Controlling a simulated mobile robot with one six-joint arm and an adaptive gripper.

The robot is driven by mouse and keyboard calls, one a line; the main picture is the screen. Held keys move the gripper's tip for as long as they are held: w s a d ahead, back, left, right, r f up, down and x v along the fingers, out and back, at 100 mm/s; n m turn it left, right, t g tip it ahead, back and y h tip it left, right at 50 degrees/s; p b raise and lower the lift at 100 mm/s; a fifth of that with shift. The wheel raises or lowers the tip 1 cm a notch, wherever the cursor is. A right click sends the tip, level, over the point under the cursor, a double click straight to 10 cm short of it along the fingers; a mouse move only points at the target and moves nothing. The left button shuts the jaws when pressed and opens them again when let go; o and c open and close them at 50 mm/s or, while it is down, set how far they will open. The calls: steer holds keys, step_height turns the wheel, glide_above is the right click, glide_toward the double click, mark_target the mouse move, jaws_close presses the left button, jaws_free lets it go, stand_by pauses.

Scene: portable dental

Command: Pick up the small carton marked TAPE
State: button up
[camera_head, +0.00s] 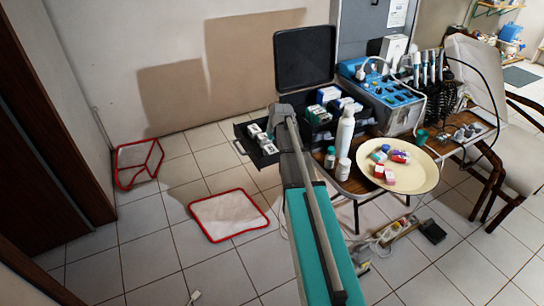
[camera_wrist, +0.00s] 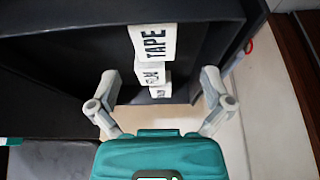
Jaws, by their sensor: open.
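The small white carton marked TAPE (camera_wrist: 154,43) shows at the top of the wrist view, inside a dark open drawer (camera_wrist: 75,62). Two more white cartons show just below it in the picture: one with partly covered lettering (camera_wrist: 150,75) and a lower one (camera_wrist: 160,91). My gripper (camera_wrist: 160,82) is open, its two fingers spread to either side of the lower cartons. The TAPE carton lies beyond the fingertips in the picture, and nothing is held. In the head view, small white cartons (camera_head: 268,147) sit in the pulled-out drawer (camera_head: 243,146); my arm hides the gripper.
A black case with a raised lid (camera_head: 304,58) holds several boxes beside the drawer. A white bottle (camera_head: 345,134) and a round cream tray (camera_head: 420,178) with small cartons stand on the table to the right. A red-edged mat (camera_head: 228,214) lies on the floor.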

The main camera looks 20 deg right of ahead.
mark_target(271, 149)
steer(key=shift+f, duration=0.15)
stand_by(0.3)
steer(key=b+x, duration=0.3)
steer(key=shift+s+d+f, duration=0.15)
steer(key=shift+d+f, duration=0.15)
steer(key=shift+b+x, duration=0.9)
steer(key=shift+b, duration=0.1)
steer(key=c, duration=1)
steer(key=shift+r, duration=0.25)
steer(key=shift+c, duration=0.2)
step_height(271, 149, up, 10)
steer(key=p, duration=1)
steer(key=shift+f, duration=0.2)
